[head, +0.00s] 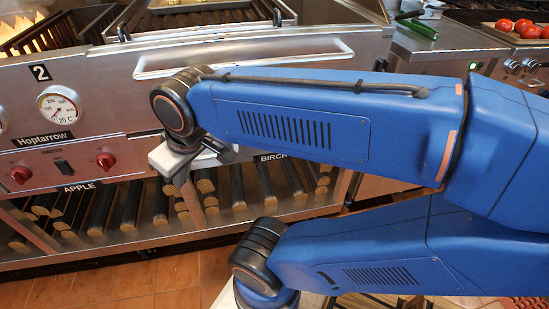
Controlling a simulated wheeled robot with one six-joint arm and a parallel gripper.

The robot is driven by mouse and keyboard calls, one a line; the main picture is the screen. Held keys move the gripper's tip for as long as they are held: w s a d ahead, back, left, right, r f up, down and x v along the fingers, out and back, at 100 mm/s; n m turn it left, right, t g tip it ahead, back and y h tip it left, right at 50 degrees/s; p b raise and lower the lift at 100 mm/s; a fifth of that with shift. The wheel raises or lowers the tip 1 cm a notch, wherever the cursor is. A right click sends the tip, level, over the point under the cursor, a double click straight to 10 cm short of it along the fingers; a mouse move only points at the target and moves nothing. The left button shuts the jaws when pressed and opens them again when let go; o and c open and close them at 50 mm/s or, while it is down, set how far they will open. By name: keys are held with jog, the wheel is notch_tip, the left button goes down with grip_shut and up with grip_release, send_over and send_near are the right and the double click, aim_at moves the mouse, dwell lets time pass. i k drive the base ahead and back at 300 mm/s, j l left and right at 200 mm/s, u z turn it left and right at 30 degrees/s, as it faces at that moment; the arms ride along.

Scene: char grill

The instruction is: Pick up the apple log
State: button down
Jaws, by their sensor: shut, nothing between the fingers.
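Several split logs with dark bark and pale cut ends lie in the open shelf under the grill. Apple logs (102,212) sit below the "APPLE" label (82,187), in the section left of a slanted metal post. My gripper (180,172) is at the end of my blue arm, in front of the grill's lower front panel, above and to the right of the apple logs. It looks shut and holds no log. Its fingertips are small and partly hidden, and I cannot tell how far it is from the logs.
Birch logs (265,185) lie to the right, under the "BIRCH" label. The grill's front has a long handle (240,58), a thermometer dial (58,104) and red knobs (105,160). Tomatoes (522,26) are on a counter at the far right. Tiled floor (120,285) is clear at lower left.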

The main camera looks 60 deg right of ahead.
aim_at(101, 216)
jog(key=i+j+u, duration=0.15)
jog(key=j, duration=0.15)
jog(key=j+u, duration=0.15)
jog(key=j, duration=0.2)
jog(key=i+j+u, duration=0.1)
jog(key=j+z, duration=0.15)
jog(key=z, duration=1.15)
jog(key=j+z, duration=0.25)
jog(key=z, duration=0.2)
jog(key=j+z, duration=0.3)
jog(key=z, duration=0.2)
jog(key=j+z, duration=0.3)
jog(key=z, duration=0.15)
jog(key=j+z, duration=0.25)
jog(key=z, duration=0.25)
jog(key=k+j+z, duration=0.5)
jog(key=k+j, duration=0.15)
jog(key=j, duration=0.2)
jog(key=k+j+z, duration=0.5)
jog(key=k+j, duration=0.15)
jog(key=k, duration=0.1)
